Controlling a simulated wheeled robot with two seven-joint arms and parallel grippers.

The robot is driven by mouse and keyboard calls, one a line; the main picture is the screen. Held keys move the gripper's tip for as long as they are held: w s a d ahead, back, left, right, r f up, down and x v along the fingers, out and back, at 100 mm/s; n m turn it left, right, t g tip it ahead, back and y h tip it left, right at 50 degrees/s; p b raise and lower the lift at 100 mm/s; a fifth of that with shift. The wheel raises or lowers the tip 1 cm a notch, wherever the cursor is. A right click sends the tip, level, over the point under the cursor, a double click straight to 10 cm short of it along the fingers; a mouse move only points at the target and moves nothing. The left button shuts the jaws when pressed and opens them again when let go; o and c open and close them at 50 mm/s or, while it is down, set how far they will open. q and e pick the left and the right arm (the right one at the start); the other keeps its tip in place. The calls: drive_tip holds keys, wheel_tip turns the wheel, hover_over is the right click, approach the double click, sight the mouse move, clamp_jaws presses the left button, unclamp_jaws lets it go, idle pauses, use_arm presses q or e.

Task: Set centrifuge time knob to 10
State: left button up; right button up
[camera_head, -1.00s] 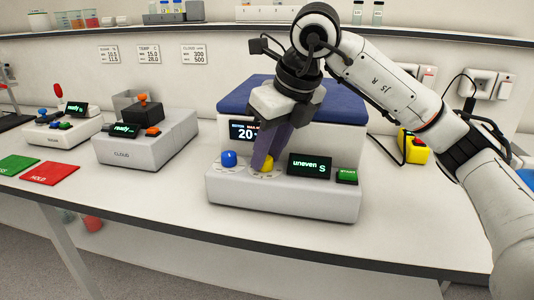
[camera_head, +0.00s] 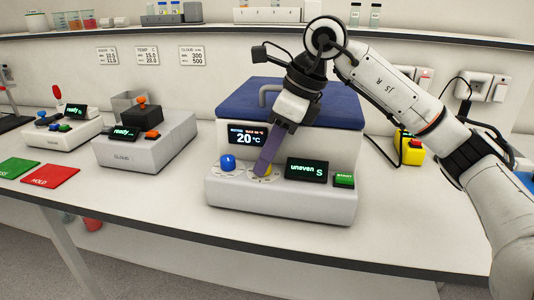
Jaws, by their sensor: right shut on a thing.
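The centrifuge (camera_head: 280,203) is a white box with a blue lid (camera_head: 315,105), in the middle of the head view. A blue knob (camera_head: 228,162) stands at the left of its front panel. A yellow knob (camera_head: 268,170) is to the right of the blue one, partly hidden by my right gripper (camera_head: 262,170). My right gripper reaches down from above and is shut on the yellow knob. The knob's pointer and dial marks are too small or covered to read. My left gripper is not in view.
The centrifuge's upper display (camera_head: 246,136) reads 20 °C, and its lower display (camera_head: 307,170) reads "uneven S". A green button (camera_head: 344,180) sits at its right. The CLOUD device (camera_head: 145,148) and another device (camera_head: 62,133) stand left. A yellow box (camera_head: 411,150) stands right.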

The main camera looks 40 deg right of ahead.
idle(0.3)
drive_tip(key=o, duration=0.8)
drive_tip(key=shift+o, duration=1.1)
